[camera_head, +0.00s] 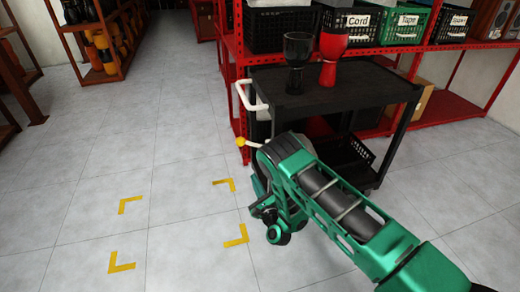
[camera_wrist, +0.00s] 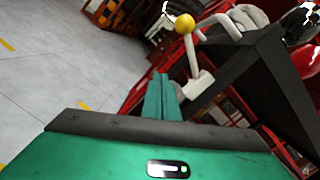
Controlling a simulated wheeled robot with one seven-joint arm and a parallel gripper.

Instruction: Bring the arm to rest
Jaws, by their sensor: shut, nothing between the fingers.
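My green arm (camera_head: 340,205) reaches in from the lower right of the head view, bent in front of the black cart. My gripper (camera_wrist: 160,97) shows in the wrist view with its green fingers together and nothing between them. The fingers point toward the cart's side, near a white lever with a yellow ball (camera_wrist: 184,22). This yellow ball also shows in the head view (camera_head: 241,142), left of the arm. I cannot tell whether the fingers touch anything. The arm hides part of the cart's lower front.
A black goblet drum (camera_head: 297,62) and a red goblet drum (camera_head: 331,58) stand upright on the black cart (camera_head: 375,92). Red shelving (camera_head: 440,112) with labelled crates is behind. Yellow corner marks (camera_head: 122,263) lie on open floor at left.

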